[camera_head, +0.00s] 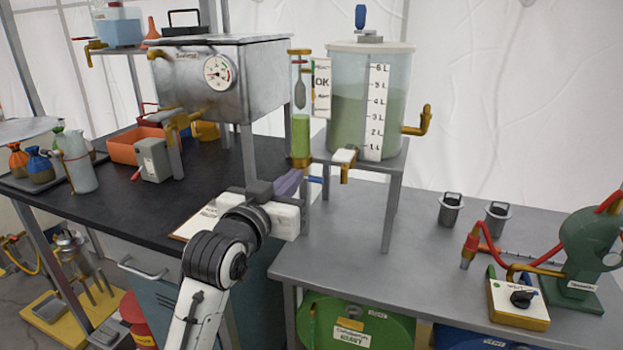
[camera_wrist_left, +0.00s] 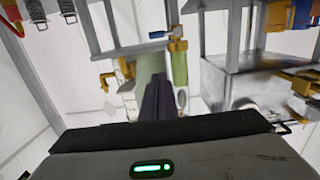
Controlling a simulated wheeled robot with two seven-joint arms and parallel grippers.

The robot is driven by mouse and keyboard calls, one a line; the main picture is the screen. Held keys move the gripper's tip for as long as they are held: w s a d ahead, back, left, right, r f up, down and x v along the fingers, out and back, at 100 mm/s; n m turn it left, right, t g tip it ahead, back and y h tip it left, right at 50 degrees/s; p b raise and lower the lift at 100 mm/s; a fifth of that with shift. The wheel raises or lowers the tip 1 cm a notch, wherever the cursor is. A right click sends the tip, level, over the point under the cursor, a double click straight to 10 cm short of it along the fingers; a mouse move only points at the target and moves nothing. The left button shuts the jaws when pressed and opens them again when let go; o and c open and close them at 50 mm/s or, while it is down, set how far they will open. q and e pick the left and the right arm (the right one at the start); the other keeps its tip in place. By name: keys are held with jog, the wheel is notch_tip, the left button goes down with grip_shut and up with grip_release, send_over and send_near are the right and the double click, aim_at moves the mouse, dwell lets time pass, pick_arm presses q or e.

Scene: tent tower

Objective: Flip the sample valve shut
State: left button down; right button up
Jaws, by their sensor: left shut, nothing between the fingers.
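A small brass valve with a blue lever (camera_head: 316,180) sits at the foot of a clear sample tube (camera_head: 301,130) holding green liquid. The lever points sideways, to the right in the head view. In the upside-down wrist view the blue lever (camera_wrist_left: 158,34) stands out left from the brass body (camera_wrist_left: 178,46). My left gripper (camera_head: 296,178) is just below and left of the valve, its fingers together and empty. The fingers (camera_wrist_left: 157,82) point toward the tube area in the wrist view; I cannot tell whether they touch anything. My right gripper is not in view.
A tank (camera_head: 345,110) with green liquid stands right of the tube on a raised grey stand (camera_head: 392,178). A white-handled brass tap (camera_head: 345,158) is close to the valve. A metal box with a gauge (camera_head: 218,70) stands left. The grey bench (camera_head: 365,260) in front is mostly clear.

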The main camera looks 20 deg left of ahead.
pick_arm(q)
send_over(310, 179)
jog(key=s+d, duration=0.1)
jog(key=s, duration=0.3)
jog(key=f, duration=0.2)
jog(key=w+f, duration=0.1)
jog(key=f, duration=0.1)
jog(key=shift+w+d+f+b, duration=0.1)
jog(key=shift+w+f+b, duration=0.05)
jog(key=shift+f+b, duration=0.15)
